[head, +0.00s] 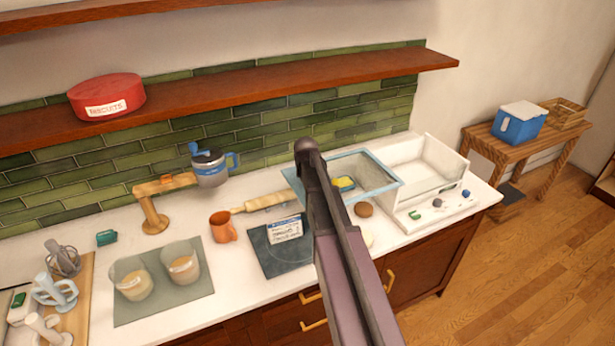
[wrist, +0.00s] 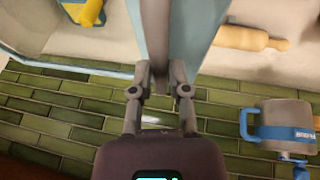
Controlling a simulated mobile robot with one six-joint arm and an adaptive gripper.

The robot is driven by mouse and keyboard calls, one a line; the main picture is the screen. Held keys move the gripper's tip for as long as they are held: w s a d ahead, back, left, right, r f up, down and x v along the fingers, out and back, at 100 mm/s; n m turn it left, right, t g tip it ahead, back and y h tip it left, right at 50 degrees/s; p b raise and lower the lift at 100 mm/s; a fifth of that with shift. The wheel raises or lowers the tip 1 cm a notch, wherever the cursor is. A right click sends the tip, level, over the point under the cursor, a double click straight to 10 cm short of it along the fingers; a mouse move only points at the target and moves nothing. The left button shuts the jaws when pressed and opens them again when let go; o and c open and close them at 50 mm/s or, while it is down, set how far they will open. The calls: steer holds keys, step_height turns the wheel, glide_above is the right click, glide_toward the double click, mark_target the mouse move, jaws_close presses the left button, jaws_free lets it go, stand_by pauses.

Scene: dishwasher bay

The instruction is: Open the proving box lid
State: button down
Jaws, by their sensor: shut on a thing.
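The proving box (head: 388,190) looks like a clear-sided box with a light blue rim, on the counter right of centre in the head view. A yellow and blue item (head: 343,183) shows inside it. In the wrist view my gripper (wrist: 160,72) is shut on a narrow grey upright part. A light blue panel (wrist: 196,35) stands right beside that part, and the box's blue edge (wrist: 70,68) runs to the left. The yellow item (wrist: 85,12) shows at the upper left. I cannot tell how far the lid is raised. In the head view my arm hides the gripper.
A white open-fronted box (head: 425,170) stands right of the proving box. A rolling pin (head: 268,201), an orange mug (head: 222,227) and a dark mat (head: 265,256) lie to the left. A wooden shelf (head: 240,92) overhangs the counter.

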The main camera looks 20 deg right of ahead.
steer(key=shift+w, duration=0.1)
steer(key=c, duration=0.6)
jaws_free()
steer(key=shift+d, duration=0.15)
steer(key=shift+s, duration=0.25)
